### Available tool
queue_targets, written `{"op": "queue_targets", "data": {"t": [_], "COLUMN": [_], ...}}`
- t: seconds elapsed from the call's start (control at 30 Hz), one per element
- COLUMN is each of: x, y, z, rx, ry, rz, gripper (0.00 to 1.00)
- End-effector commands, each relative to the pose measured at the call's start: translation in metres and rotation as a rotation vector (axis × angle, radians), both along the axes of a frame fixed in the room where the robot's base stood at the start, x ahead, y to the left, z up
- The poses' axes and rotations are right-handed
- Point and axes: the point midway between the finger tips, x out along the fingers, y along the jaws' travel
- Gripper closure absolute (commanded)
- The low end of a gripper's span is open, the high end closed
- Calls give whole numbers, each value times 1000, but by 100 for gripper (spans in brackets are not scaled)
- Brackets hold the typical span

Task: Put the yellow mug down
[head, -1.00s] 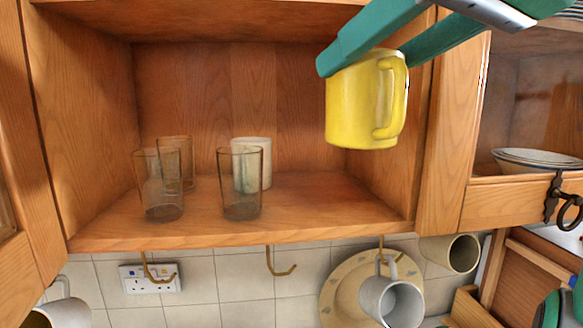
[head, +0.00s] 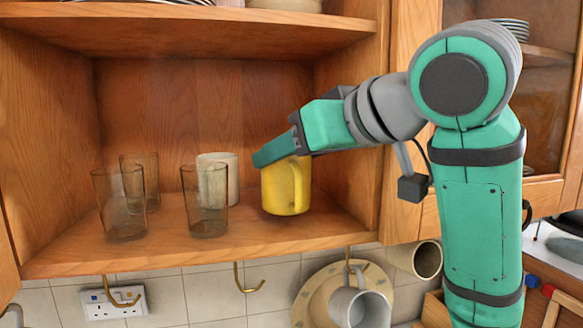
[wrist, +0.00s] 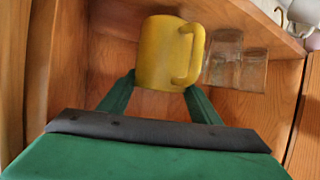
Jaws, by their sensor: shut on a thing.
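The yellow mug (head: 281,190) is upright inside the cupboard, at the right of the glasses, its handle facing right in the head view. Its base is at or just above the shelf (head: 330,228); I cannot tell whether it touches. My gripper (head: 278,152) is shut on the mug's upper part, reaching in from the right. In the wrist view the mug (wrist: 160,60) sits between the two green fingers (wrist: 158,88), its handle toward the right. The far finger is hidden in the head view.
A white mug (head: 228,170) and several clear glasses (head: 205,212) stand on the shelf to the left. The cupboard's right wall (head: 350,130) is close to my arm. An upper shelf (head: 200,32) is above. Mugs hang on hooks below, one grey (head: 362,308).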

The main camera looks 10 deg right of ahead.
Motion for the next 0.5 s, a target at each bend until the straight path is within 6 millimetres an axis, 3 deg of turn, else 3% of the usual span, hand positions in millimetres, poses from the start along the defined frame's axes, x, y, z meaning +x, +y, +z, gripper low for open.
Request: {"op": "queue_targets", "data": {"t": [0.17,0.5], "x": [-1,-1], "y": [-2,-3], "z": [-21,-24], "rx": [1,1], "ry": [-3,-3], "rz": [-3,-4], "gripper": [89,89]}}
